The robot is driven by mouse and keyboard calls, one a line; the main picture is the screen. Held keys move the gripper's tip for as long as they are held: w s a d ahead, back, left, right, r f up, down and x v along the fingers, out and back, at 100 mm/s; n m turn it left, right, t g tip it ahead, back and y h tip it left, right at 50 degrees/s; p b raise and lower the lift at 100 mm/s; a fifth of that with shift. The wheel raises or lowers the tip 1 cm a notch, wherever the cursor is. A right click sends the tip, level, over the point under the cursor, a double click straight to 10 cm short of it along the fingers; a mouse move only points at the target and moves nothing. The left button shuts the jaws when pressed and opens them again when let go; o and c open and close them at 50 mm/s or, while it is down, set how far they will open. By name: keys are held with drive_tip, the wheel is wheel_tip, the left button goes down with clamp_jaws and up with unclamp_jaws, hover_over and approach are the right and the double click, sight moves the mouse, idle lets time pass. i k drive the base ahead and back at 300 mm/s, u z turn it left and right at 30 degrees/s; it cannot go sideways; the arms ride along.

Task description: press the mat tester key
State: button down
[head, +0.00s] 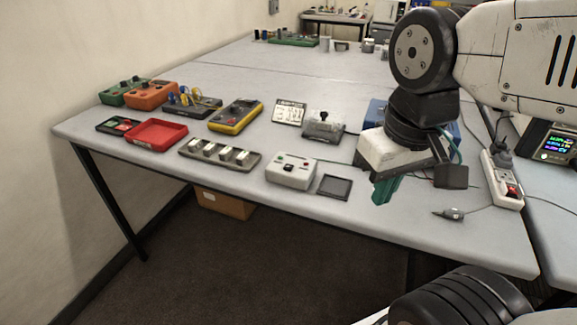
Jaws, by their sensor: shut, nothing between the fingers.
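The mat tester looks to be the pale grey box (291,172) near the front edge of the table, in the middle of the head view. A small dark key (289,168) shows on its top, with a green and a red spot beside it. A flat dark square mat (335,187) lies just right of the box. My gripper (379,199) has teal fingers pointing down, shut and empty. In the picture it is right of the mat and box, apart from both; its height above the table is hard to tell.
A grey tray with several blocks (219,153) lies left of the box. A clear-covered device (322,125) stands behind it. A white power strip (502,180) and a probe on a cable (449,214) lie to the right. Bare table (400,222) shows along the front edge.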

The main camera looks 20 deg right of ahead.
sight(290, 167)
drive_tip(key=k, duration=1)
drive_tip(key=u, duration=1.75)
drive_tip(key=i, duration=1.5)
drive_tip(key=z, duration=2.05)
